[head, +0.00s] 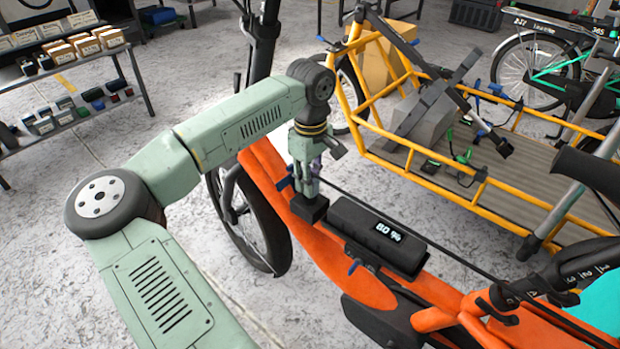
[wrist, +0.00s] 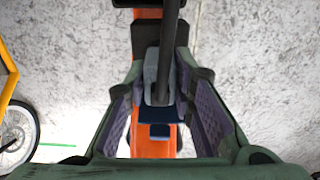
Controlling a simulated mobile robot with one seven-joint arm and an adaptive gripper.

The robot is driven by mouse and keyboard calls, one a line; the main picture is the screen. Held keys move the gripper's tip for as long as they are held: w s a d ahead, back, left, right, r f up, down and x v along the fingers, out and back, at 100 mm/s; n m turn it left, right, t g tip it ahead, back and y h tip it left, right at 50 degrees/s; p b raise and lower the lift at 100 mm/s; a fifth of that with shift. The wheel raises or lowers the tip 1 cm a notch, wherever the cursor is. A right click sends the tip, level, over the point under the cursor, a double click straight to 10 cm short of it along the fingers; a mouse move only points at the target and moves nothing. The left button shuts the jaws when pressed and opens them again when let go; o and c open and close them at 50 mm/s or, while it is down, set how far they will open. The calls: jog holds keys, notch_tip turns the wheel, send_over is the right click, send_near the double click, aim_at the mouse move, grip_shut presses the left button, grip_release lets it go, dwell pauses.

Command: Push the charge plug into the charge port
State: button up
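The charge plug (wrist: 151,72) is a grey body with a thick black cable, seen between my finger pads in the wrist view. My gripper (head: 308,183) points down over the front of an orange bike frame (head: 268,178), its fingers closed on the plug's sides. A black block (head: 311,210) sits directly below the fingertips, in front of the battery; the charge port seems to be there, but its opening is hidden. I cannot tell whether plug and block touch. The black battery (head: 377,235) beside it shows "80 %".
A yellow cargo frame (head: 452,188) with grey parts on its bed stands close on the right. The orange bike's handlebar (head: 583,262) is at lower right. A shelf (head: 65,65) of small boxes is at left. The floor (head: 120,170) between is clear.

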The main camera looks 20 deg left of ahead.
jog(key=o, duration=0.4)
jog(key=shift+o, duration=0.2)
notch_tip(320, 180, up, 12)
jog(key=shift+r, duration=0.1)
dwell(0.4)
